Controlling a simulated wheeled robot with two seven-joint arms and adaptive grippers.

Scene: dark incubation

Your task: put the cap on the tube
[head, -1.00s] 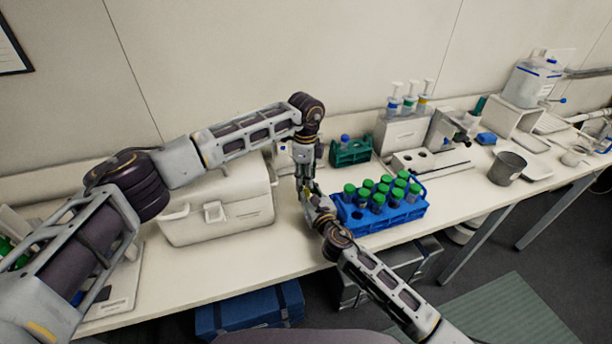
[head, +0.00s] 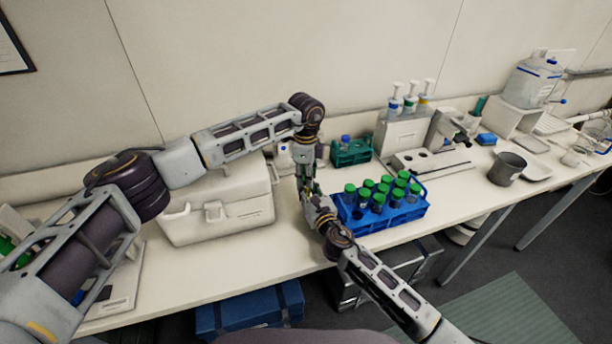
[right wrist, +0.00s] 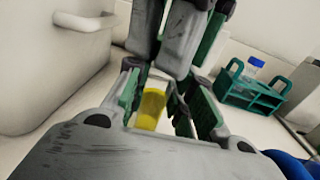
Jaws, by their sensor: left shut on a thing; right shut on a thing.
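A tube with yellow contents (right wrist: 152,108) stands between the green-padded fingers of my right gripper (right wrist: 168,100), which is shut on it. My left gripper (right wrist: 182,45) comes down from above, right over the tube's top. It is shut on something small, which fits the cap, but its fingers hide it. I cannot tell whether cap and tube touch. In the head view my left gripper (head: 304,182) and right gripper (head: 311,198) meet just left of the blue rack (head: 388,222). The tube is barely visible there.
The blue rack holds several green-capped tubes and an empty hole at its front left. A white box (head: 220,215) stands to the left of the grippers. A teal rack (head: 350,153) with a blue-capped bottle (right wrist: 256,63) stands behind. A metal beaker (head: 507,168) is farther right.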

